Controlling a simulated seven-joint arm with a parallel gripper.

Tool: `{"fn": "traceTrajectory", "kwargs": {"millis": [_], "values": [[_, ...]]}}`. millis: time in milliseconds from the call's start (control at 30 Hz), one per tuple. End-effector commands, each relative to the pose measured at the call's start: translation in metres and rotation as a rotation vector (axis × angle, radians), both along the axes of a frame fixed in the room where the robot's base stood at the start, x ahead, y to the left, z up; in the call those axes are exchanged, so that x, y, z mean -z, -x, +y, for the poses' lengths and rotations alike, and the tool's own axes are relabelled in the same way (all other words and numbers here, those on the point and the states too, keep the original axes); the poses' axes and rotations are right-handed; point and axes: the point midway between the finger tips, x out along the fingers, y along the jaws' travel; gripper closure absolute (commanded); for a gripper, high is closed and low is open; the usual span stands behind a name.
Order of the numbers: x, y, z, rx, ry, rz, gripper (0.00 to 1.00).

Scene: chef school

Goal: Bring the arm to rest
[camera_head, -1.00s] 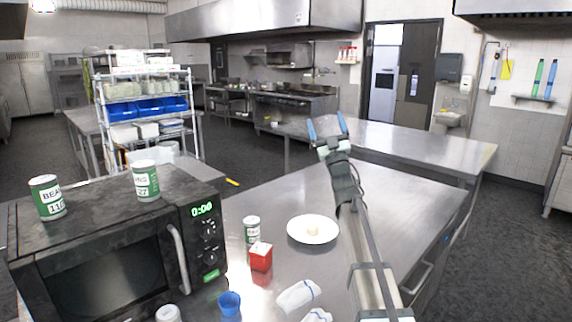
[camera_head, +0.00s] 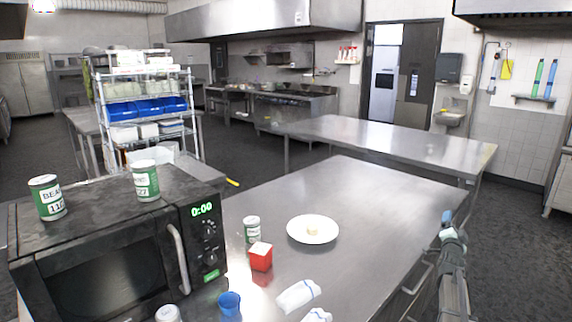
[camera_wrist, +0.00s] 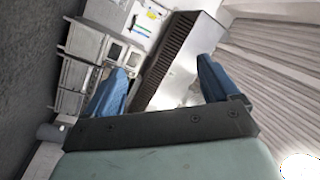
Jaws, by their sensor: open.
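My gripper (camera_head: 446,218) is at the right edge of the near steel table in the head view, with its blue fingers pointing up. In the wrist view its two blue fingers (camera_wrist: 160,88) stand well apart with nothing between them. My arm runs down from it along the table's right side. The wrist camera looks tilted across the room at a vent hood (camera_wrist: 180,60) and the wall.
The near steel table (camera_head: 375,200) holds a white plate (camera_head: 328,237) with a small pale item (camera_head: 312,231), a red box (camera_head: 261,262), a can (camera_head: 252,235), a blue cup (camera_head: 229,303) and white cloths (camera_head: 297,296). A microwave (camera_head: 110,265) with two cans on top stands left.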

Motion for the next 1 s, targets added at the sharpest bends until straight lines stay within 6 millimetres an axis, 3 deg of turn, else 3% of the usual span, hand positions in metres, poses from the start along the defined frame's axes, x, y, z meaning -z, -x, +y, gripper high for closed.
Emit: {"fn": "traceTrajectory", "kwargs": {"millis": [33,100,300,400,467,567,667,867,1000], "values": [[0.024,0.014,-0.023,0.022,-0.070,0.009,0.12],[0.054,0.031,-0.049,0.048,-0.169,0.016,0.12],[0.144,0.088,-0.106,0.121,-0.458,0.029,0.12],[0.194,0.115,-0.115,0.144,-0.592,0.058,0.12],[0.225,0.129,-0.110,0.147,-0.660,0.092,0.12],[0.274,0.143,-0.083,0.128,-0.737,0.182,0.12],[0.316,0.152,-0.042,0.085,-0.771,0.302,0.12],[0.388,0.171,0.056,-0.042,-0.757,0.580,0.12],[0.430,0.194,0.127,-0.151,-0.711,0.787,0.12]]}}
